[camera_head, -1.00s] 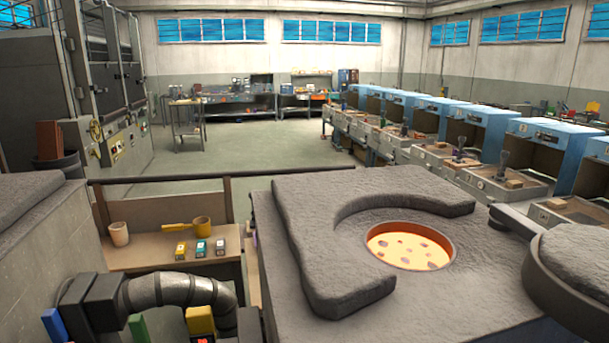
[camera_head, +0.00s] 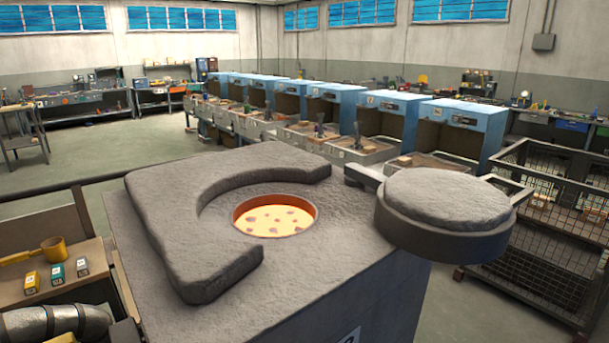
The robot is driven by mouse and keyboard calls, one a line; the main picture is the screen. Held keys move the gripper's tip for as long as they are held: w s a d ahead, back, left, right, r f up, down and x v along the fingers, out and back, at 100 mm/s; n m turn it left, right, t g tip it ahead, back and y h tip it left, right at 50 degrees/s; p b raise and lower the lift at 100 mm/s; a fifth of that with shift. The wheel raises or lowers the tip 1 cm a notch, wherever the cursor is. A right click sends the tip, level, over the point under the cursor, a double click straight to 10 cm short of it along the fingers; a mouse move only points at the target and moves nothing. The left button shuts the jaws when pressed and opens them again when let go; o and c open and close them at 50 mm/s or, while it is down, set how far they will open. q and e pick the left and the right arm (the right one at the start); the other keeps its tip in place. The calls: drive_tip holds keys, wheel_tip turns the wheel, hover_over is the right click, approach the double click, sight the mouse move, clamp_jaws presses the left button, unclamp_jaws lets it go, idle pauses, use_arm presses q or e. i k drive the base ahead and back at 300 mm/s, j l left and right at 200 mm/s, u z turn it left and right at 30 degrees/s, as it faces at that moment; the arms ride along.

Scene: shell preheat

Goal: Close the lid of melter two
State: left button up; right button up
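A grey block-shaped melter (camera_head: 330,285) stands in the middle foreground. Part of a label shows at the bottom of its front face, cut off by the frame edge, so I cannot read its number for sure. Its round opening (camera_head: 275,214) is uncovered and shows glowing orange melt with darker lumps. A raised C-shaped grey slab (camera_head: 165,215) curves around the opening's left and far sides. The round grey lid (camera_head: 445,200) with a dark rim is swung out to the right, on an arm, beyond the melter's edge. Neither of my grippers shows.
A wooden shelf (camera_head: 70,292) with a yellow ladle (camera_head: 52,247) and small coloured boxes is at the lower left, above a silvery duct (camera_head: 58,322). A wire cage cart (camera_head: 545,235) stands at the right. Blue booths (camera_head: 395,115) line up behind. Open floor lies at the back left.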

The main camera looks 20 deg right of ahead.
sight(440, 216)
drive_tip(key=z, duration=1.45)
drive_tip(key=i+l+u, duration=0.1)
drive_tip(key=u, duration=1.1)
drive_tip(key=l+u, duration=0.4)
drive_tip(key=l, duration=0.2)
drive_tip(key=l+u, duration=0.35)
drive_tip(key=l, duration=0.25)
drive_tip(key=l+u, duration=0.4)
drive_tip(key=l, duration=0.2)
drive_tip(key=k+j, duration=0.05)
